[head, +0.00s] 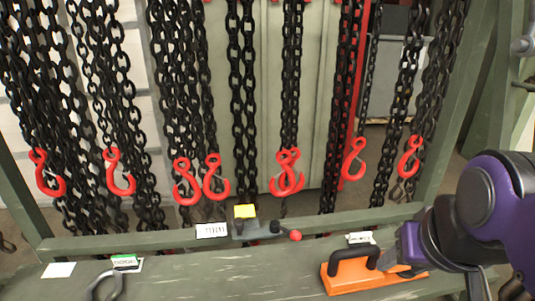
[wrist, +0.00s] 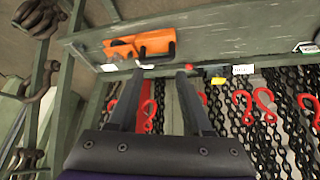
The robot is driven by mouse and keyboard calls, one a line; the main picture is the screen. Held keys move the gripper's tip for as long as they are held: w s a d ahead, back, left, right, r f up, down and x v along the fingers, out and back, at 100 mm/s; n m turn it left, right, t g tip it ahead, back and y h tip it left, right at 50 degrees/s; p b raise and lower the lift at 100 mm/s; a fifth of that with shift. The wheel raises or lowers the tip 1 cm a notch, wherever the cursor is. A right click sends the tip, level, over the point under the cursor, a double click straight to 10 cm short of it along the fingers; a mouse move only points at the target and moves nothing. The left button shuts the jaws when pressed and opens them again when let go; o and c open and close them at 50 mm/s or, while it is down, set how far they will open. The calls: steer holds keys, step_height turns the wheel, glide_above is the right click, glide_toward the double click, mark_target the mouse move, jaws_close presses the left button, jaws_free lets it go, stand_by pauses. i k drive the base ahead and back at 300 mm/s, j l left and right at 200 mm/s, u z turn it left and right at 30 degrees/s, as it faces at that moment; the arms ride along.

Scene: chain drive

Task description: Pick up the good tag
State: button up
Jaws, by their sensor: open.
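A small white tag with a green band (head: 125,262) lies on the green bench ledge at the lower left of the head view, beside a grey metal hook. Its print is too small to read surely; it looks like the good tag. The wrist view, which is turned over, shows it at the upper right edge (wrist: 306,47). My gripper (wrist: 160,72) is open with nothing between its fingers. It is over the ledge's right part, by the orange tool and well away from the green-banded tag.
An orange tool with a black handle (head: 352,273) lies on the ledge near my gripper. Plain white cards (head: 58,270), a printed label (head: 212,230) and a yellow-topped control block (head: 245,212) are along the ledge. Black chains with red hooks (head: 288,175) hang behind.

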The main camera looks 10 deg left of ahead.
mark_target(129, 262)
steer(key=u, duration=1.9)
steer(key=i+z, duration=0.8)
steer(key=i+j+z, duration=0.2)
steer(key=z, duration=0.2)
steer(key=k+j+z, duration=0.25)
steer(key=k, duration=0.15)
steer(key=i+j+u, duration=0.15)
steer(key=i+l+u, duration=0.2)
steer(key=l, duration=0.55)
steer(key=j, duration=0.3)
steer(key=i+z, duration=0.05)
